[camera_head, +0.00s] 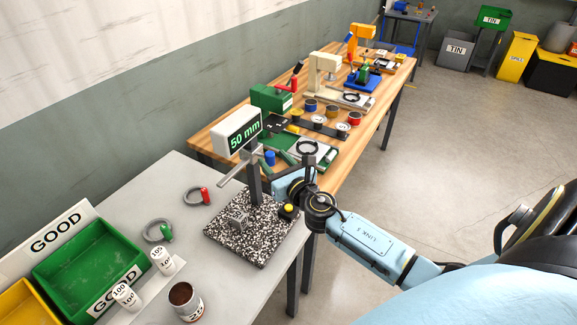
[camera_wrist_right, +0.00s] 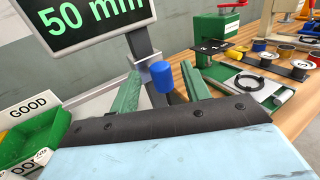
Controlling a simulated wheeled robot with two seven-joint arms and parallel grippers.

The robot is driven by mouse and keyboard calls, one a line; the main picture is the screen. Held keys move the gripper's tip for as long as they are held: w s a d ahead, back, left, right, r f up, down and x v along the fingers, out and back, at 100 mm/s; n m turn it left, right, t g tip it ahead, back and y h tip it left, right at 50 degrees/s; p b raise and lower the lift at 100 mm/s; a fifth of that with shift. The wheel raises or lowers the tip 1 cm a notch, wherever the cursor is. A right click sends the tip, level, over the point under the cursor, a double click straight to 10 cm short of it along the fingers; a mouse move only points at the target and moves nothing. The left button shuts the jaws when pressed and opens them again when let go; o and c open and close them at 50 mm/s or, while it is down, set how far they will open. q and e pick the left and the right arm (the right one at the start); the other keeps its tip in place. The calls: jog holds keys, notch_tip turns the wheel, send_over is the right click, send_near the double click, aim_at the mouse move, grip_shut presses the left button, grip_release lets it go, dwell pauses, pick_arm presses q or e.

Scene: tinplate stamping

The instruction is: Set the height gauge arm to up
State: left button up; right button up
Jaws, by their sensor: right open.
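The height gauge stands on a speckled granite base (camera_head: 250,232) on the grey table, with a dark upright column and a white display (camera_head: 238,134) reading 50 mm. Its arm carries a blue knob (camera_head: 270,157), at the column below the display. My left gripper is not in view.
A yellow button (camera_head: 288,210) sits on the base near my wrist. Cans, ring gauges and a green GOOD bin (camera_head: 88,262) occupy the grey table. A wooden bench (camera_head: 215,136) with presses and several coloured tins stands behind.

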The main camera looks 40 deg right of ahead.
jog(key=s+b, duration=0.1)
jog(key=s, duration=1.1)
jog(key=shift+s+a+b, duration=0.25)
jog(key=shift+a+b, duration=0.05)
jog(key=shift+a, duration=0.15)
jog(key=s+d+f+m+g+b, duration=0.1)
jog(key=s+f+m+g+b, duration=0.3)
jog(key=f, duration=0.8)
jog(key=s+f+m+g+h, duration=0.1)
jog(key=s+f+m, duration=0.1)
jog(key=f+m, duration=0.65)
jog(key=s+d+f+m+g+b, duration=0.1)
jog(key=s+f+m+g+b, duration=0.15)
jog(key=f, duration=1.25)
jog(key=s+a+f+m+g+y+b, duration=0.1)
jog(key=s+a+f+m+g, duration=0.3)
jog(key=s+f+m, duration=0.5)
jog(key=s+a+f+m+g+y+b, duration=0.1)
jog(key=s+a+f+m+g+b, duration=0.3)
jog(key=s+f+m, duration=0.4)
jog(key=s+a+f, duration=0.1)
jog(key=s+f, duration=0.2)
jog(key=s, duration=0.3)
jog(key=s+f+g, duration=0.1)
jog(key=s+f, duration=0.3)
jog(key=s, duration=0.2)
jog(key=shift+a+f+m, duration=0.3)
jog(key=shift+a+m, duration=0.1)
